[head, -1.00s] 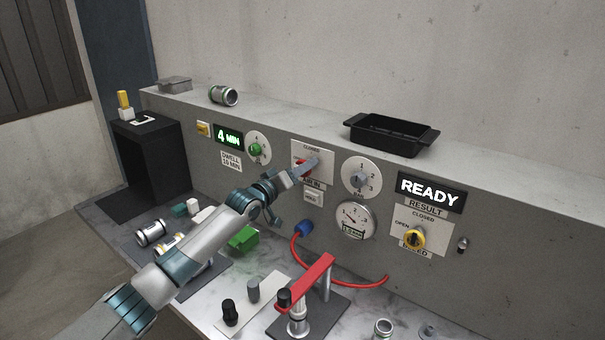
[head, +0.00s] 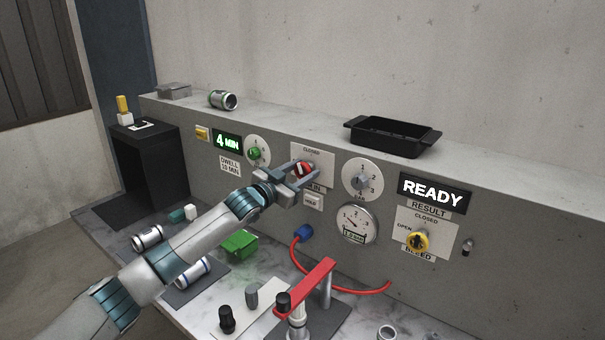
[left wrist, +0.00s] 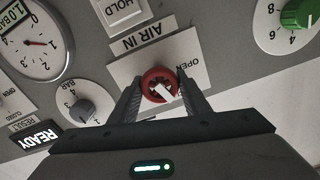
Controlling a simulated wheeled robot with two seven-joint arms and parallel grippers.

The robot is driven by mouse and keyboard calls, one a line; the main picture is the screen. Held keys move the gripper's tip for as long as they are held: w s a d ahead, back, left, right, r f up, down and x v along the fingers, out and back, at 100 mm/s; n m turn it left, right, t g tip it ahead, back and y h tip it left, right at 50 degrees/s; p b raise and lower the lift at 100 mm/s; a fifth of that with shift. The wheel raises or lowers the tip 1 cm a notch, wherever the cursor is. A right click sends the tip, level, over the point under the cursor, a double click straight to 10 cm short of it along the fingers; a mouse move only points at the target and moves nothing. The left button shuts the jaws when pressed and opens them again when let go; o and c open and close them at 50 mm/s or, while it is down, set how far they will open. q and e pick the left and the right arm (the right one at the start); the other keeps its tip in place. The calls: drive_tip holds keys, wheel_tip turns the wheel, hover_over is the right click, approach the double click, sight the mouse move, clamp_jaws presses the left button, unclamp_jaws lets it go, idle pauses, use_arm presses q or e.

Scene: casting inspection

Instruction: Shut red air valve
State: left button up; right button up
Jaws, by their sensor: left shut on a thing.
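The red air valve (head: 304,169) is a round red knob on a pale plate (head: 325,160) above the AIR IN label. CLOSED is printed at the plate's top in the head view. My left gripper (head: 305,172) is shut on the red knob, one finger on each side. The left wrist view shows the red knob (left wrist: 159,84) between the fingertips, with a white pointer slanting toward the picture's lower right. OPEN (left wrist: 187,71) is readable there beside the knob. The gripper body hides the plate's CLOSED end in that view. My right gripper is not in view.
A HOLD button (head: 313,201) sits below the valve, with a grey dial (head: 362,179) and pressure gauge (head: 357,223) to its right. A yellow bleed valve (head: 417,241) is further right. A red clamp arm (head: 312,283) and green block (head: 239,244) stand on the bench.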

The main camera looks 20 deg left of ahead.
use_arm(q)
drive_tip(key=shift+f+m, duration=0.1)
drive_tip(key=shift+m, duration=1.9)
drive_tip(key=o, duration=1)
drive_tip(key=shift+o, duration=0.2)
drive_tip(key=shift+s, duration=0.2)
